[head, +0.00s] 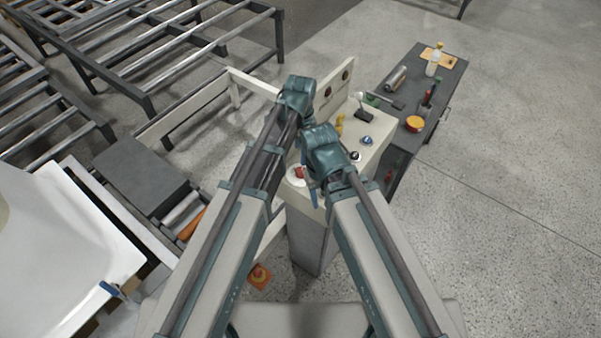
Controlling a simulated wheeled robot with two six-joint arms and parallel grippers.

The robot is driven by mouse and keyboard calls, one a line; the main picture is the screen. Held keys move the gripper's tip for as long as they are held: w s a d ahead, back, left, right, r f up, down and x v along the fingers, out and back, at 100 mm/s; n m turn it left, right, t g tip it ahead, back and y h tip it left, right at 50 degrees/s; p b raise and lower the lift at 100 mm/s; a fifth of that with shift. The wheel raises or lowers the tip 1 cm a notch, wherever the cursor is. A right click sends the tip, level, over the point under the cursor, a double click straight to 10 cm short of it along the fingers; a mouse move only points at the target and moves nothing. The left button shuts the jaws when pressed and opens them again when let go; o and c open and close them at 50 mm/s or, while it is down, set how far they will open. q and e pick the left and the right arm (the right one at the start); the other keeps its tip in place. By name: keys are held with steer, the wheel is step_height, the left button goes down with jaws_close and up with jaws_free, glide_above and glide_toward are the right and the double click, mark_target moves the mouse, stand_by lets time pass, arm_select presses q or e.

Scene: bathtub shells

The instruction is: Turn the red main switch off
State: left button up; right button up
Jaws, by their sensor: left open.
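The red main switch (299,172) sits on a round white plate at the near left corner of the pale control console (379,133). My left gripper (308,174) is open right beside the red switch, its thin blue-grey fingers over the console's near corner. I cannot tell whether a finger touches the switch. My arm links hide part of the console top. My right gripper does not show; only its arm is seen.
A dark bench (448,78) with a bottle (433,66) and tools stands behind right. Roller conveyors (150,50) fill the upper left. The floor at right is clear.

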mark_target(301, 170)
arm_select(q)
step_height(301, 170, down, 9)
steer(key=b, duration=0.8)
steer(key=shift+f, duration=0.15)
jaws_close()
